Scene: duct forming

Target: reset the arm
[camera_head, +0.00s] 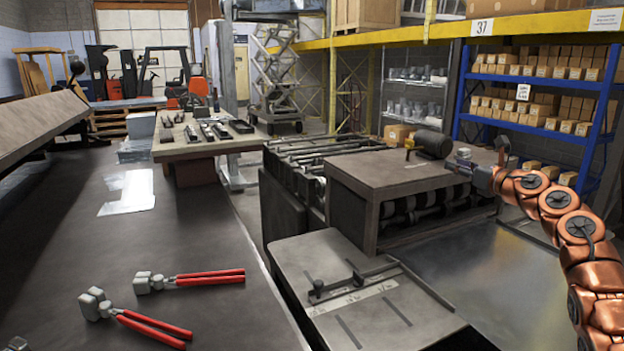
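My copper-coloured arm comes in from the right edge and reaches left toward the forming machine. My gripper (467,158) is small and far off at its end, beside the right side of the machine's wooden top. Its fingers are too small and too mixed with the background to show whether they are open or shut. I cannot make out anything held in it. I cannot tell whether it touches the machine.
The forming machine (375,180) with rollers and a motor (433,144) stands in the middle. A plate with a guide bar (350,285) is in front. Two red-handled tools (190,281) (135,317) lie on the dark bench (180,235). Blue shelves (462,90) hold boxes behind.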

